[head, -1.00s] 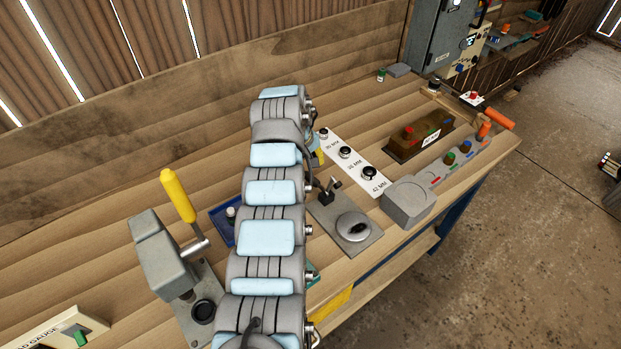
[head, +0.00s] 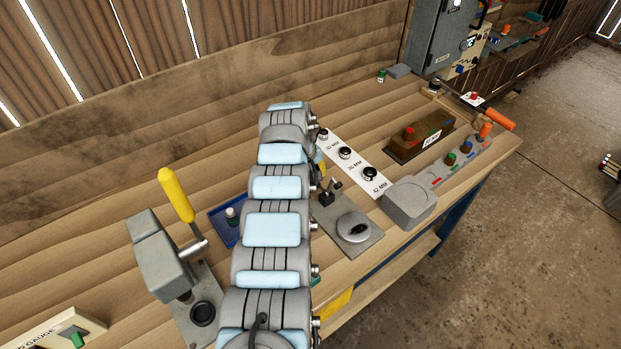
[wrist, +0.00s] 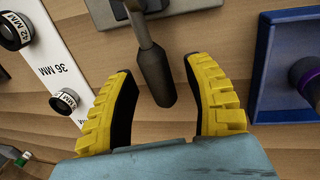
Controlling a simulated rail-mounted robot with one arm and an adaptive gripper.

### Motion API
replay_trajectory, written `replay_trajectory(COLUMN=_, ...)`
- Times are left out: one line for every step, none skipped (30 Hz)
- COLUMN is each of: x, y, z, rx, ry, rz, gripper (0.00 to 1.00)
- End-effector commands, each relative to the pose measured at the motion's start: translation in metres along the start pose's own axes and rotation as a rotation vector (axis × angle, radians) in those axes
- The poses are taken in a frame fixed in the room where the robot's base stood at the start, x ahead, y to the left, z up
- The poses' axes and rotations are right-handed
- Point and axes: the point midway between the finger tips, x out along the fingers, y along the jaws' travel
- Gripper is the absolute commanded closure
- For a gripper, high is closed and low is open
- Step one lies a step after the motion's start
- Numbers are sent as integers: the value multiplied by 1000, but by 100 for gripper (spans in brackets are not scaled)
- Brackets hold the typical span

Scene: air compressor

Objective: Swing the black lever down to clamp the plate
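The black lever (wrist: 153,75) hangs down between the two fingers in the wrist view, its rounded end toward my palm. In the head view a small dark lever (head: 331,188) shows just right of my arm. It stands on a grey metal plate (head: 372,243), whose edge also shows at the top of the wrist view (wrist: 102,16). My gripper (wrist: 160,68) has yellow ribbed fingers with black pads. It is open around the lever's end, with visible gaps on both sides. In the head view my arm mostly hides the gripper.
A blue tray (wrist: 261,75) lies close beside the right finger. A white strip with black round gauges (wrist: 60,68) lies to the left. In the head view, a yellow-handled clamp device (head: 160,258) stands left of my arm, and a brown box (head: 420,138) stands to the right.

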Motion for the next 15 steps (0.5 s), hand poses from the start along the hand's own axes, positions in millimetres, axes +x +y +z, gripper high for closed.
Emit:
replay_trajectory(x=0, y=0, z=0, rx=0, ry=0, rz=0, gripper=62)
replay_trajectory(x=0, y=0, z=0, rx=0, ry=0, rz=0, gripper=71)
replay_trajectory(x=0, y=0, z=0, rx=0, ry=0, rz=0, gripper=82)
replay_trajectory(x=0, y=0, z=0, rx=0, ry=0, rz=0, gripper=91)
replay_trajectory(x=0, y=0, z=0, rx=0, ry=0, rz=0, gripper=100)
replay_trajectory(x=0, y=0, z=0, rx=0, ry=0, rz=0, gripper=100)
replay_trajectory(x=0, y=0, z=0, rx=0, ry=1, rz=0, gripper=100)
replay_trajectory(x=0, y=0, z=0, rx=0, ry=1, rz=0, gripper=100)
replay_trajectory(x=0, y=0, z=0, rx=0, ry=1, rz=0, gripper=100)
replay_trajectory(x=0, y=0, z=0, rx=0, ry=1, rz=0, gripper=100)
replay_trajectory(x=0, y=0, z=0, rx=0, ry=1, rz=0, gripper=100)
replay_trajectory(x=0, y=0, z=0, rx=0, ry=1, rz=0, gripper=100)
replay_trajectory(x=0, y=0, z=0, rx=0, ry=1, rz=0, gripper=100)
replay_trajectory(x=0, y=0, z=0, rx=-1, ry=1, rz=0, gripper=100)
replay_trajectory(x=0, y=-1, z=0, rx=-1, ry=2, rz=0, gripper=100)
